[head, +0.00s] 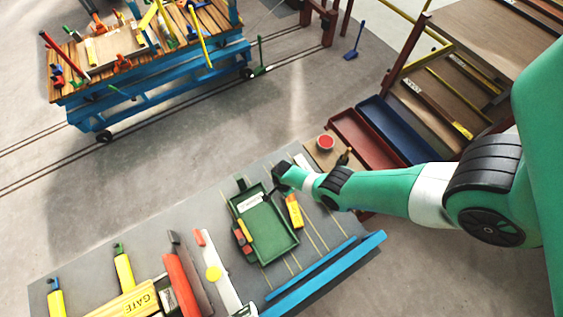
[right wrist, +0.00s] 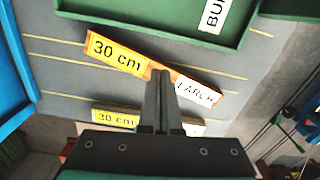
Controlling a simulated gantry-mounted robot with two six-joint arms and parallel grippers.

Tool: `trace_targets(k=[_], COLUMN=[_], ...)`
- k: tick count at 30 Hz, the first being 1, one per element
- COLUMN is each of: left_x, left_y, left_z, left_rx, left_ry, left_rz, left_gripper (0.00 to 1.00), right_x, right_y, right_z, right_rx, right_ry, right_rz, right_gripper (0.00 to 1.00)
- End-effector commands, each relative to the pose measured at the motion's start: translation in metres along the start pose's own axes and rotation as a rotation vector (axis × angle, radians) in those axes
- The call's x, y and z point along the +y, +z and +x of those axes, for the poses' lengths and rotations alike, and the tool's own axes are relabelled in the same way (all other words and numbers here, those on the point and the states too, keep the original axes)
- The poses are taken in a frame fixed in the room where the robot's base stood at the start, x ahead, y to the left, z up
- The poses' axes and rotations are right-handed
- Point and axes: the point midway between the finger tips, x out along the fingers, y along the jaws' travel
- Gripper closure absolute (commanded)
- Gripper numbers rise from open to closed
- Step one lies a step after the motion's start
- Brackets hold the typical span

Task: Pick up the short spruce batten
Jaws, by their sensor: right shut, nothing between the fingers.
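No batten with a readable spruce label shows. In the right wrist view an orange batten (right wrist: 139,62) carries a yellow "30 cm" label and a white "LARCH" label. A second batten with a yellow "30 cm" label (right wrist: 115,118) lies beside it, mostly hidden behind my gripper; its wood name cannot be read. My right gripper (right wrist: 160,76) is shut and empty, its fingertips over the middle of the larch batten; I cannot tell whether they touch. In the head view the right gripper (head: 281,171) is beside the green tray. My left gripper is not in view.
The green tray (head: 288,247) lies on the grey bench (head: 215,206), with a blue rail (head: 325,275) along its edge. Several tools and a "GATE" piece (head: 140,303) lie left. Red (head: 366,140) and blue (head: 398,130) trays stand right. A loaded cart (head: 150,75) stands behind.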

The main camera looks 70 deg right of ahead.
Motion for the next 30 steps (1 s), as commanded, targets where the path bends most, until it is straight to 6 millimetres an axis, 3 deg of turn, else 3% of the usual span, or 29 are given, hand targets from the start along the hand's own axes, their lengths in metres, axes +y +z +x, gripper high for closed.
trace_targets(k=[15, 20, 30], left_x=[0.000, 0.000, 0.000], left_y=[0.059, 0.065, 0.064], left_z=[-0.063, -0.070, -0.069], left_rx=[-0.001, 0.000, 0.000], left_ry=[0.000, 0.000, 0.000], left_rz=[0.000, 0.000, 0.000], left_gripper=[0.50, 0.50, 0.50], right_x=[-0.001, -0.002, -0.002], right_y=[0.000, 0.000, 0.000], right_z=[0.090, 0.100, 0.099], right_rx=[0.001, 0.001, 0.001], right_ry=[-0.001, -0.002, -0.003], right_rz=[-0.001, -0.001, 0.000], right_gripper=[1.00, 1.00, 1.00])
